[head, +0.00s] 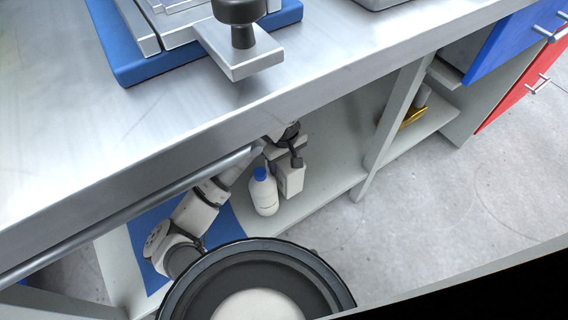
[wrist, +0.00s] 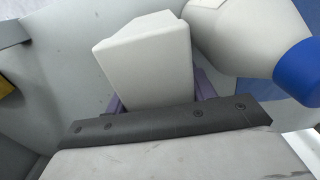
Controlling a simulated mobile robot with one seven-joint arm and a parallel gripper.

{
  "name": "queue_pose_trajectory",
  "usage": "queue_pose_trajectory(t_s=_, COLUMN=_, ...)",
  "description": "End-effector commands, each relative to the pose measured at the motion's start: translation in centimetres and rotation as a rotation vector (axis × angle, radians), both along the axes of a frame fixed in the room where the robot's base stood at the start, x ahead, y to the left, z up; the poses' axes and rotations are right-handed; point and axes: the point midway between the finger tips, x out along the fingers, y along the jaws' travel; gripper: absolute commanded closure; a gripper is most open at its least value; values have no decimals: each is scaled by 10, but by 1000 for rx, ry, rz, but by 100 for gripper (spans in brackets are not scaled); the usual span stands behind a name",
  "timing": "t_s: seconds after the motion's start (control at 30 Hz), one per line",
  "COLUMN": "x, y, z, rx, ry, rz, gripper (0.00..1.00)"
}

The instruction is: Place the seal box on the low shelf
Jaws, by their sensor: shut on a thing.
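The seal box (head: 291,180) is a plain off-white block under the steel workbench, over the pale low shelf (head: 325,180). My gripper (head: 291,160) is shut on it from above. In the wrist view the box (wrist: 148,60) sits between the two purple-grey fingers, slightly turned, with its near end partly hidden by the gripper's dark edge. I cannot tell whether the underside of the box touches the shelf.
A white bottle with a blue cap (head: 264,192) stands on the shelf close to the left of the box. The shelf right of the box is bare up to an upright divider (head: 388,125). A yellow object (head: 414,116) lies beyond it. The bench edge overhangs my arm.

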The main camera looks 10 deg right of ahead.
Motion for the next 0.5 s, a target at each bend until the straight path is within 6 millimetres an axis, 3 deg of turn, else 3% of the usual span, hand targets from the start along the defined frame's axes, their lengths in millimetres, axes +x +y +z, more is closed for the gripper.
queue_pose_trajectory(t_s=0.5, x=1, y=1, z=-12, rx=1, ry=-4, rz=0, gripper=77)
